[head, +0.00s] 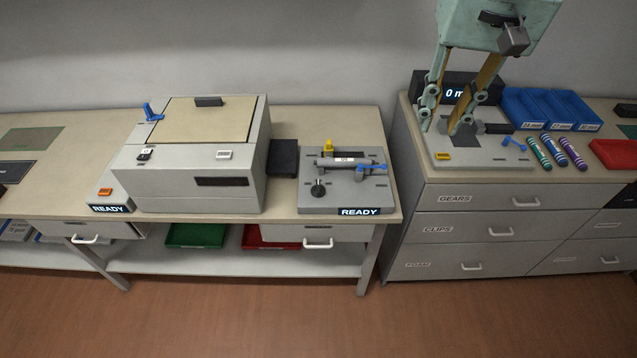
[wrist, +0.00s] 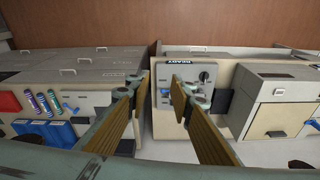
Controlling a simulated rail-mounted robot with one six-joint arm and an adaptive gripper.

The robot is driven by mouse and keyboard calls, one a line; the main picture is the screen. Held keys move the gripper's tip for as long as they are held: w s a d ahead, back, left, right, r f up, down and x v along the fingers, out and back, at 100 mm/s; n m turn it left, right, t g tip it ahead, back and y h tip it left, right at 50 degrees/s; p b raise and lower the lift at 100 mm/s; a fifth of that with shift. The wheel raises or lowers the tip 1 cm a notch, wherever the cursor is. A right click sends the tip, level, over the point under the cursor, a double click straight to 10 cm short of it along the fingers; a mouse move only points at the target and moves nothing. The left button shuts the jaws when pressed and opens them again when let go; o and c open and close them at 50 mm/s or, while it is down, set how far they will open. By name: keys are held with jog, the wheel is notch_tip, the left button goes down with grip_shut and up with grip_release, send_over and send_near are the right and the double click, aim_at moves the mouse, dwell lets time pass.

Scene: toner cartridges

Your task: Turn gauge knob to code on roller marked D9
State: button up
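A grey fixture (head: 335,205) with a READY display stands at the right end of the left bench. A grey roller (head: 365,161) with a small white label lies across its top; the label's mark is too small to read. A black round knob (head: 318,189) is at the fixture's front left. It also shows in the wrist view (wrist: 204,76); its setting is unreadable. My gripper (head: 441,127) is open and empty, to the right of the fixture in the head view, in front of the right cabinet's equipment. In the wrist view my gripper (wrist: 162,77) partly covers the fixture.
A large grey machine (head: 190,180) stands left of the fixture, with a dark block (head: 284,157) between them. On the right cabinet are a display reading "0 m", partly hidden, a grey base (head: 490,155), blue bins (head: 552,108), several striped cylinders (head: 557,151) and a red tray (head: 615,153).

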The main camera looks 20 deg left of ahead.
jog(key=w+a+f+n+g, duration=0.1)
jog(key=w+a+f, duration=0.8)
jog(key=a+f, duration=0.3)
jog(key=g, duration=0.1)
send_over(318, 186)
notch_tip(318, 186, down, 13)
jog(key=shift+r+n+h, duration=0.15)
jog(key=shift+n+h, duration=0.15)
jog(key=shift+f+b, duration=0.5)
jog(key=shift+f, duration=6.4)
jog(key=shift+c, duration=0.7)
grip_shut()
